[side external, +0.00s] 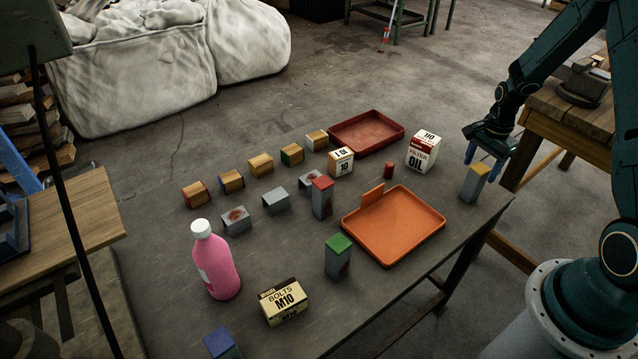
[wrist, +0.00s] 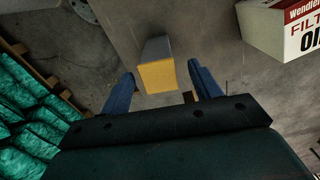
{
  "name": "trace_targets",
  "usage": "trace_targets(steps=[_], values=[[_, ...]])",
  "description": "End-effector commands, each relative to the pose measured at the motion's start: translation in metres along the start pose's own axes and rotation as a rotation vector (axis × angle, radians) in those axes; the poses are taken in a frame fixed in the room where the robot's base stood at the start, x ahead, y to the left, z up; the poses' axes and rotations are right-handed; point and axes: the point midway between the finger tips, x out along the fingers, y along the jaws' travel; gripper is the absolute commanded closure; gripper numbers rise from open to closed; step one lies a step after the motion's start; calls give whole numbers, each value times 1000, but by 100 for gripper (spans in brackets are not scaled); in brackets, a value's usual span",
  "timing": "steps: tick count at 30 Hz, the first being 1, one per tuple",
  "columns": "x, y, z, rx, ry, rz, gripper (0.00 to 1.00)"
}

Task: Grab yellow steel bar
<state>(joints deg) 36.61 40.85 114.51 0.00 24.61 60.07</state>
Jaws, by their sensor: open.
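The yellow steel bar (side external: 473,185) is a grey upright block with a yellow top, near the right edge of the table. In the wrist view its yellow top (wrist: 157,77) faces the camera, ahead of and between my two blue fingers. My gripper (side external: 485,167) is open and empty, just above the bar in the side view. In the wrist view the fingers (wrist: 163,90) stand apart on the left and right of the bar, with gaps on both sides. I see no contact.
A filter oil box (side external: 422,152) stands left of the bar, and an orange tray (side external: 396,228) lies nearer the camera. A small red cylinder (side external: 389,170), a red tray (side external: 366,131), red-topped (side external: 322,198) and green-topped (side external: 338,257) bars stand further left. Table edge is close to the bar.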

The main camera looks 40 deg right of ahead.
Motion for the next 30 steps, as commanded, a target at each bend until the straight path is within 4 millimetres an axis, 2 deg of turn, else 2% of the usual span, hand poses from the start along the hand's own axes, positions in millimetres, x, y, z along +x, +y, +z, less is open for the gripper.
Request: trace_targets(steps=[5, 16, 30], values=[[9, 1, 0, 0, -1, 2, 37], [45, 2, 0, -1, -1, 2, 37], [51, 1, 0, -1, 0, 0, 37]])
